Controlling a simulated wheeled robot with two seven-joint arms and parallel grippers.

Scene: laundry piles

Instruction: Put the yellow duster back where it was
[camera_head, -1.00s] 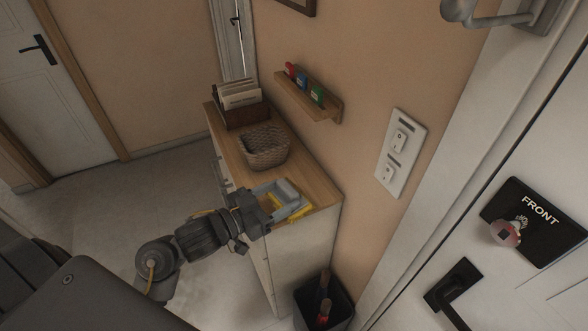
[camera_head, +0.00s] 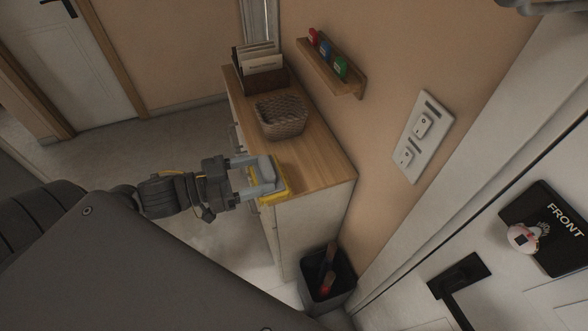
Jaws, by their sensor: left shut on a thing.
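The yellow duster (camera_head: 273,198) is at the front-left edge of the wooden cabinet top (camera_head: 318,168), towards its near end. Only its yellow rim shows around the grey fingers. My left gripper (camera_head: 265,176) comes in from the left and is shut on the duster. I cannot tell whether the duster touches the cabinet top or is held just off its edge. My right gripper is not in view.
A wicker basket (camera_head: 281,117) and a letter holder (camera_head: 262,73) stand farther back on the cabinet. A small wall shelf (camera_head: 330,70) holds coloured items. A dark bin (camera_head: 327,285) stands on the floor at the near end. The near cabinet top is clear.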

